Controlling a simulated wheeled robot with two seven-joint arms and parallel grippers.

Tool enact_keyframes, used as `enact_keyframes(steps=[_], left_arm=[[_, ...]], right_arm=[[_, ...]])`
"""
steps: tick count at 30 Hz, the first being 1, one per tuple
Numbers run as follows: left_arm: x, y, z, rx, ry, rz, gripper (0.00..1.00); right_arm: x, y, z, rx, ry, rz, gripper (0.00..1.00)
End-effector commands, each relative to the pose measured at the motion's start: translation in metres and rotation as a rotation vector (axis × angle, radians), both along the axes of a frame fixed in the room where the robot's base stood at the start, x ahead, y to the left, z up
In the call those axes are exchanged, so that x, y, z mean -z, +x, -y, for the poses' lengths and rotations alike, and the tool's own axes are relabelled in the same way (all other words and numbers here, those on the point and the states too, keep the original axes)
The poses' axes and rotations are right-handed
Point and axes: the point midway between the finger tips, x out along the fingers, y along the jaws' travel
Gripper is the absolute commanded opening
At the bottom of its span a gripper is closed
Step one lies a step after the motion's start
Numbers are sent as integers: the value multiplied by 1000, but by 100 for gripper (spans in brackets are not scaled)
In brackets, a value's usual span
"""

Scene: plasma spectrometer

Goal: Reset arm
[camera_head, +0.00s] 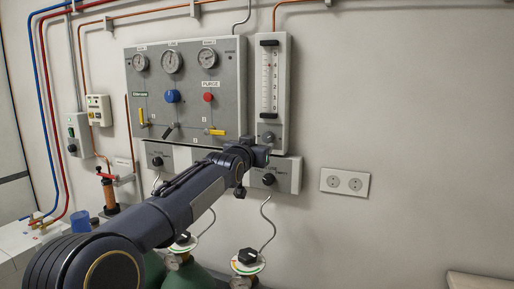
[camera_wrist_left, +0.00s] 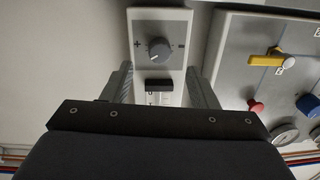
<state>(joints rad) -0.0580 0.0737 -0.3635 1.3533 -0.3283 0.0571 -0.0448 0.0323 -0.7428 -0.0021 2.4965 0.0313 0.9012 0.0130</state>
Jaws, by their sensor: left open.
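My left arm reaches in from the lower left in the head view, and its gripper (camera_head: 262,155) is in front of the wall below the flow meter (camera_head: 271,85). In the left wrist view the two grey fingers of the gripper (camera_wrist_left: 160,88) are apart, with nothing held between them. The flow meter's white body (camera_wrist_left: 172,22) shows beyond the fingers, with its grey knob (camera_wrist_left: 160,50) between plus and minus marks. I cannot tell how close the fingers are to the flow meter. My right gripper is not in view.
The grey gauge panel (camera_head: 190,112) has a blue knob (camera_head: 172,96), a red button (camera_head: 208,97) and yellow-handled valves. Regulator boxes (camera_head: 288,178) sit below it. Green gas cylinders (camera_head: 190,275) stand beneath. The wall right of the socket (camera_head: 345,183) is clear.

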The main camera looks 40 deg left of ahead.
Motion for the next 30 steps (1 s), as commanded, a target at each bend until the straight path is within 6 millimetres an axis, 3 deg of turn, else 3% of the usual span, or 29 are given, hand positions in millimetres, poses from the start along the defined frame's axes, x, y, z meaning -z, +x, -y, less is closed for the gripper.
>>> enact_keyframes(steps=[10,14,17,30], left_arm=[[0,-1,0,1,-3,-1,53],[16,-15,9,20,-62,-48,53],[45,-43,31,63,-169,-138,53],[206,-228,202,329,-532,-680,53]], right_arm=[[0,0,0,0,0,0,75],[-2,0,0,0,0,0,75],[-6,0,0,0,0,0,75],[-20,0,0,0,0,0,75]])
